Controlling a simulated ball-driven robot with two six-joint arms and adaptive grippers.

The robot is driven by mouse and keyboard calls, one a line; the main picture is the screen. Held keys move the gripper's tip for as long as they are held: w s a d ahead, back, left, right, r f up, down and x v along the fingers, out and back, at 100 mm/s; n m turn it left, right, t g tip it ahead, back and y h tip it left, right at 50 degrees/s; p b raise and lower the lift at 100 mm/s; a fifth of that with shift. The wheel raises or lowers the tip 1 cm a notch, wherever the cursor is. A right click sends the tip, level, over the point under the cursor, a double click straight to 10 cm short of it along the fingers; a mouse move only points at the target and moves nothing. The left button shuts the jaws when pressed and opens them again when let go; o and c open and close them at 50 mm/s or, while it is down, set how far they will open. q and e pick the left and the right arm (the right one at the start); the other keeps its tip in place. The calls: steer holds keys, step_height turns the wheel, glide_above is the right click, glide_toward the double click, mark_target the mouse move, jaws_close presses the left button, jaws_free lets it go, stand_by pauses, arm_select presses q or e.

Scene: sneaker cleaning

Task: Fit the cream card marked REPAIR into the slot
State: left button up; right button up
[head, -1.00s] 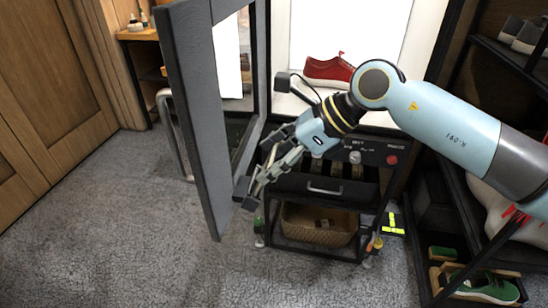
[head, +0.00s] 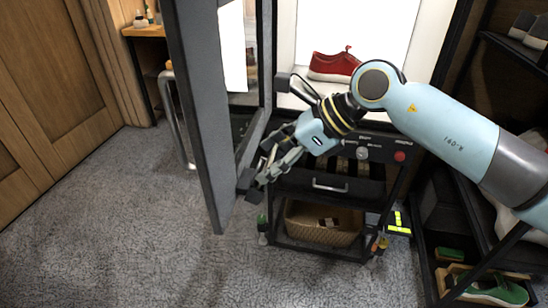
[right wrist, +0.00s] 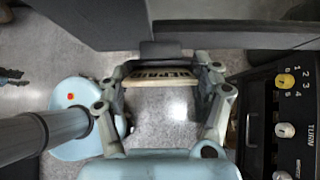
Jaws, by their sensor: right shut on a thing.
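The cream card marked REPAIR (right wrist: 160,77) is in the right wrist view, held crosswise between the two fingers of my right gripper (right wrist: 160,84). Its lettering is upside down there. A dark grey block lies just beyond the card; I cannot tell whether they touch. In the head view my right gripper (head: 258,184) is at the lower free edge of the open grey door (head: 200,110), in front of the black cart. I cannot make out the card there. No slot can be made out in either view. My left gripper is out of view.
The black cart has a control panel with knobs (right wrist: 285,130), a drawer handle (head: 330,188) and a wicker basket (head: 322,225) below. A red sneaker (head: 333,66) stands in the lit cabinet behind. A dark shelf rack (head: 430,220) is on the right. Grey carpet (head: 110,230) is clear at left.

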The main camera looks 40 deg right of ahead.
steer(key=shift+w+a+f, duration=0.1)
steer(key=shift+f, duration=0.2)
steer(key=o, duration=1.1)
steer(key=shift+r, duration=0.1)
steer(key=shift+c, duration=0.2)
steer(key=v, duration=0.7)
steer(key=shift+r, duration=0.15)
